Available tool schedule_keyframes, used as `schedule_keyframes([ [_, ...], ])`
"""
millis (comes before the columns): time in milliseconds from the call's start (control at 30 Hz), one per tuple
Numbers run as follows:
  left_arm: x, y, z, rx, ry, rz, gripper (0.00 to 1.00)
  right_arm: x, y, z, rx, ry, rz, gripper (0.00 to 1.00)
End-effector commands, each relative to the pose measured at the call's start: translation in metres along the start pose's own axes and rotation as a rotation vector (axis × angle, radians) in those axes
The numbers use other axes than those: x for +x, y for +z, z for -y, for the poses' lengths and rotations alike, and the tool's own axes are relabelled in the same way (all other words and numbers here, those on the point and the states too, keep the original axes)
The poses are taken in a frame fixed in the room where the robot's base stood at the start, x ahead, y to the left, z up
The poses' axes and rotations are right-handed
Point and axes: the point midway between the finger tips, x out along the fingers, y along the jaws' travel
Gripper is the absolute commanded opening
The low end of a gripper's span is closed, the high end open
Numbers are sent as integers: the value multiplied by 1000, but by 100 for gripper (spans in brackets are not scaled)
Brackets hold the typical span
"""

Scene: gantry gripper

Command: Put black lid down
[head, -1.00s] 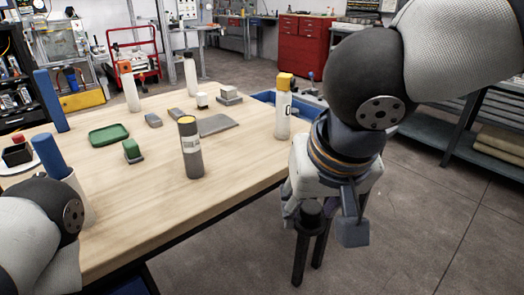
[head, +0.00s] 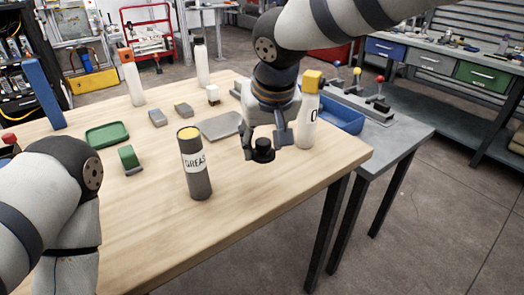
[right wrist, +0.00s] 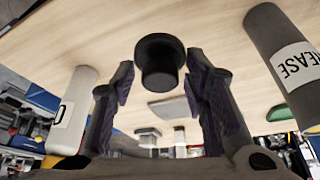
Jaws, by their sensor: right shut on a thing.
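The black lid (head: 263,153) is a short round piece with a wider rim, held between the fingers of my right gripper (head: 264,147). The right wrist view shows the lid (right wrist: 160,56) between the two fingertips (right wrist: 160,75), with the wooden table top behind it. In the head view the lid is over the right part of the table (head: 150,225); I cannot tell whether it touches the surface. My left arm comes in at the lower left, but its gripper is not in view.
A grease tube (head: 195,165) stands left of the lid. A grey plate (head: 220,126) lies behind. The table in front of the lid is clear up to its edge.

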Motion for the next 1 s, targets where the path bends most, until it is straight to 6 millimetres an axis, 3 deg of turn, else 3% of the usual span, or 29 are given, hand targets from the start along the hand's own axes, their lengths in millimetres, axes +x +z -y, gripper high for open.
schedule_keyframes([
  [33, 9, 6, 0, 0, -1, 28, 58, 23, -1, -1, 3, -6, 14, 15],
  [300, 17, 12, 0, 0, -2, 53, 58, 51, -13, -5, 3, -3, 4, 15],
  [433, 16, 12, 0, 0, -2, 52, 58, 72, -4, -6, -2, 0, 1, 15],
  [800, 16, 11, 0, 0, -2, 49, 58, 77, -2, -5, 0, 0, -4, 15],
  [833, 16, 11, 0, 0, -2, 49, 58, 77, -2, -5, 0, 0, -4, 48],
  [900, 16, 11, 0, 0, -2, 49, 58, 77, -2, -5, 0, -1, -4, 61],
  [1000, 16, 11, 0, 0, -2, 50, 58, 77, -2, -5, 0, -1, -4, 61],
])
